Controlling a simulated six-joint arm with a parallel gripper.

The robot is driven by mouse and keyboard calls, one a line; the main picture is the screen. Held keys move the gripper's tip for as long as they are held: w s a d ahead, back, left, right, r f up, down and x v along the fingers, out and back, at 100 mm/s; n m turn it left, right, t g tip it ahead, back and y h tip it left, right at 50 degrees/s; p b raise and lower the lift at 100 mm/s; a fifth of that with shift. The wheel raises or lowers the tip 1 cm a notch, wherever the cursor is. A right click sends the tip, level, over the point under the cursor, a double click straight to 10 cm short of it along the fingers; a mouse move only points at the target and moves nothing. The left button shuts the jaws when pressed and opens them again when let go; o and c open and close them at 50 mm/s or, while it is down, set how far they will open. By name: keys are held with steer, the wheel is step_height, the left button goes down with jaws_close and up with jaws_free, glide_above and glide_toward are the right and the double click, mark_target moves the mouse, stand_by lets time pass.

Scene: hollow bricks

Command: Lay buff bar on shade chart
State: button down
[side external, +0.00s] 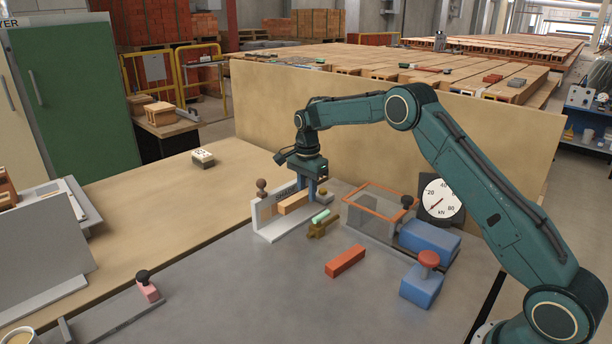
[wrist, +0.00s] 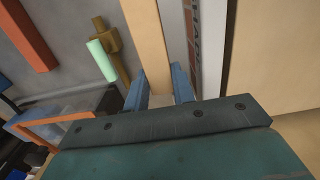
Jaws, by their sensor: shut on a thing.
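The buff bar (side external: 293,204) is in my gripper (side external: 312,194), whose blue fingers are shut on it near its right end. The shade chart (side external: 266,233) is a white upright panel with a base ledge, and the bar is level in front of its panel. I cannot tell whether the bar touches the ledge. In the wrist view the buff bar (wrist: 149,38) runs up from between the fingertips (wrist: 159,78). It lies alongside the lettered face of the chart (wrist: 192,35), nearly parallel to it. The bar's underside is hidden.
A brass piece with a pale green bar (side external: 321,215) lies just right of the chart. A red bar (side external: 345,260) lies in front. An orange-rimmed clear box (side external: 373,205), a dial gauge (side external: 441,198) and a blue block (side external: 422,286) stand right. The bench's front middle is clear.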

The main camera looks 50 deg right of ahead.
mark_target(307, 214)
steer(key=shift+f, duration=2.25)
steer(key=shift+f, duration=0.1)
steer(key=c, duration=1.1)
jaws_free()
step_height(307, 214, up, 14)
steer(key=shift+f, duration=0.1)
